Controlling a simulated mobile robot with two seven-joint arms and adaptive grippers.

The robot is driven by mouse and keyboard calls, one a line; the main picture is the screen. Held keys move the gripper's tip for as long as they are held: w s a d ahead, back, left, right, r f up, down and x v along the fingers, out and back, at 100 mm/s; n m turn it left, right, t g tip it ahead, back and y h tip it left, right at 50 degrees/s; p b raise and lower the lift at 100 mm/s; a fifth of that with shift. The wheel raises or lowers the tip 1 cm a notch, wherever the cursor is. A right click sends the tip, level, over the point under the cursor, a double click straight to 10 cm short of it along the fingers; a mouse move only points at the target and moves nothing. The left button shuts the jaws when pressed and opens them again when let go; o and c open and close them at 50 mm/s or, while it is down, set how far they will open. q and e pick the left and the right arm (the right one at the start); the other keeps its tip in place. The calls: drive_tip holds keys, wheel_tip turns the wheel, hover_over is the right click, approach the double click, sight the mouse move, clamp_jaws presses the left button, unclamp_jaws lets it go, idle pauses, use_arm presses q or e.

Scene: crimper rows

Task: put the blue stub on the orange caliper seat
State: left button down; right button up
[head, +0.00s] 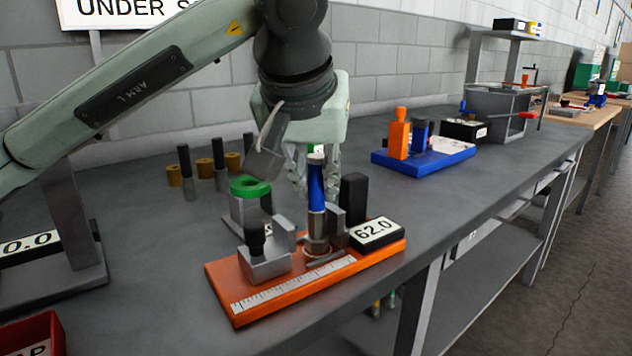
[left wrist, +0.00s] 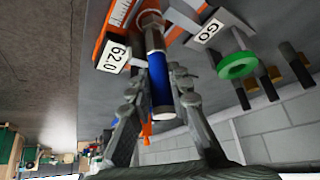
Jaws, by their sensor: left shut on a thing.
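The blue stub (head: 316,186) stands upright with a metal lower part and a pale top end. My left gripper (head: 315,178) is shut on it, its fingers on either side. The stub also shows between the fingers in the left wrist view (left wrist: 159,88). The orange caliper (head: 285,296) lies on the bench with a ruler strip, grey jaws and a "62.0" display. The stub's lower end is at the caliper's round seat (head: 317,252), between the grey blocks. I cannot tell if it bears fully on the seat. My right gripper is not in view.
A green ring gauge (head: 250,187) stands just behind the caliper. Several dark pins and brass pieces (head: 233,162) stand by the wall. A blue fixture (head: 425,161) with an orange piece is farther right. A red bin (head: 40,336) is at the lower left. Bare bench lies between them.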

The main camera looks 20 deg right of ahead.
use_arm(q)
drive_tip(key=c, duration=1.4)
unclamp_jaws()
drive_tip(key=v, duration=1.2)
